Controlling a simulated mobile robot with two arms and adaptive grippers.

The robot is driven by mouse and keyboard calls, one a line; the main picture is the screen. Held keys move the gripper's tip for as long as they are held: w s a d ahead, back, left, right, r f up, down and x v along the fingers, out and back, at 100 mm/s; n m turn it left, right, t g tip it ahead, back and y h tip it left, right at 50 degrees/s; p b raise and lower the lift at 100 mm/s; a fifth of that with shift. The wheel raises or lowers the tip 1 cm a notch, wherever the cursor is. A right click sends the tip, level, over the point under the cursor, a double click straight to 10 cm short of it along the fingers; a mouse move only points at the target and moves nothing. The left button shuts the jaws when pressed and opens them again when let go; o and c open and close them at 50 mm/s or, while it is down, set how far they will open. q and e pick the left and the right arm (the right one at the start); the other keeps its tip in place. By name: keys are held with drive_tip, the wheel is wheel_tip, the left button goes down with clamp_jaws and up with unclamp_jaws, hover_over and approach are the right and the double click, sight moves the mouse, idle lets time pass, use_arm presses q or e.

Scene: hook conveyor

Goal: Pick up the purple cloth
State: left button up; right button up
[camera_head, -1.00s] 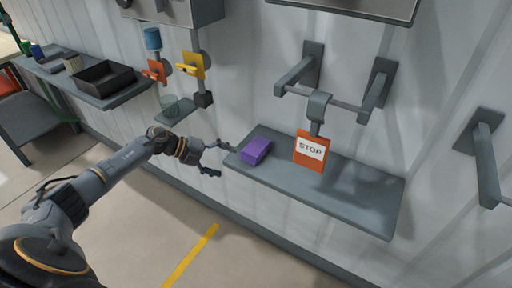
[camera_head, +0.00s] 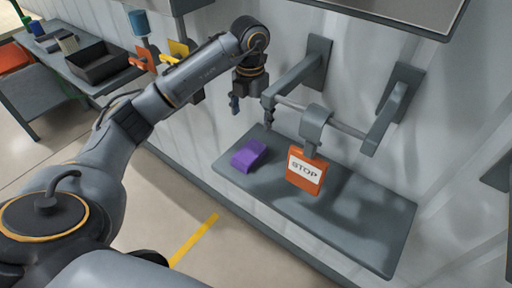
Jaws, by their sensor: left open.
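The purple cloth (camera_head: 248,155) is a small folded block lying near the left end of the grey wall shelf (camera_head: 345,222). My left gripper (camera_head: 252,113) points down above and slightly behind the cloth in the picture. Its two fingers are spread apart with nothing between them, and it does not touch the cloth. My right gripper is not in view.
An orange STOP sign (camera_head: 305,171) hangs from a grey hook (camera_head: 314,122) on a wall bar, just right of the cloth. Wall brackets (camera_head: 393,108) flank it. A black tray (camera_head: 99,63) sits on a side shelf at left. The shelf's right part is clear.

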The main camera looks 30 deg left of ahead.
use_arm(q)
drive_tip(key=p, duration=0.2)
hover_over(249, 152)
wheel_tip(249, 152, down, 7)
drive_tip(key=shift+w+r, duration=0.1)
drive_tip(key=shift+w+f, duration=0.1)
drive_tip(key=shift+f, duration=0.2)
drive_tip(key=f, duration=0.1)
drive_tip(key=f+p, duration=0.2)
drive_tip(key=f, duration=0.1)
drive_tip(key=shift+s+f, duration=0.1)
drive_tip(key=shift+s, duration=0.15)
drive_tip(key=shift+f, duration=0.3)
drive_tip(key=shift+w+f, duration=0.1)
drive_tip(key=shift+f, duration=0.1)
drive_tip(key=c, duration=1.2)
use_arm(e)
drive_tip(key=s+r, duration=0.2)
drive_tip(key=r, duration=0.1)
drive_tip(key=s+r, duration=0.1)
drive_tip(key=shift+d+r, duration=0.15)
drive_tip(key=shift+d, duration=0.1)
use_arm(q)
drive_tip(key=shift+c, duration=0.2)
